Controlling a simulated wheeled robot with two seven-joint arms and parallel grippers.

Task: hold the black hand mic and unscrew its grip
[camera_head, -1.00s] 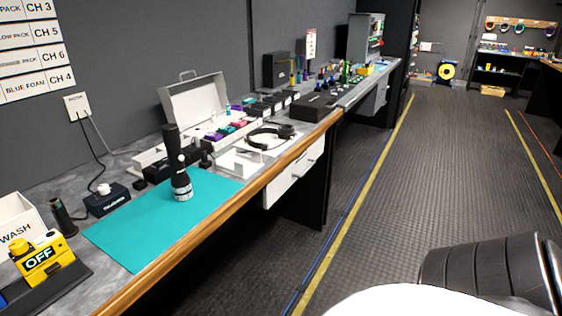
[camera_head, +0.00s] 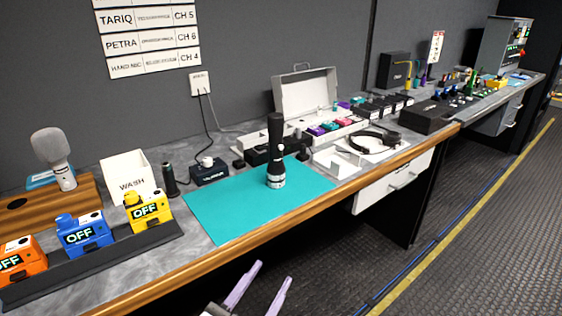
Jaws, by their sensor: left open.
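The black hand mic (camera_head: 275,148) stands upright on the teal mat (camera_head: 228,208), with a silvery band near its lower end. Nothing holds it. My left gripper (camera_head: 261,284) shows at the bottom edge of the view, in front of the bench edge, with its two pale purple fingers apart and nothing between them. It is well apart from the mic, nearer to me and lower in the picture. My right gripper is not in view.
A grey-headed mic (camera_head: 51,152) stands at the left. A white WASH bin (camera_head: 127,178) and orange, blue and yellow OFF boxes (camera_head: 148,211) are left of the mat. An open case (camera_head: 305,93) is behind it, a headset (camera_head: 374,142) to its right. The mat's front part is clear.

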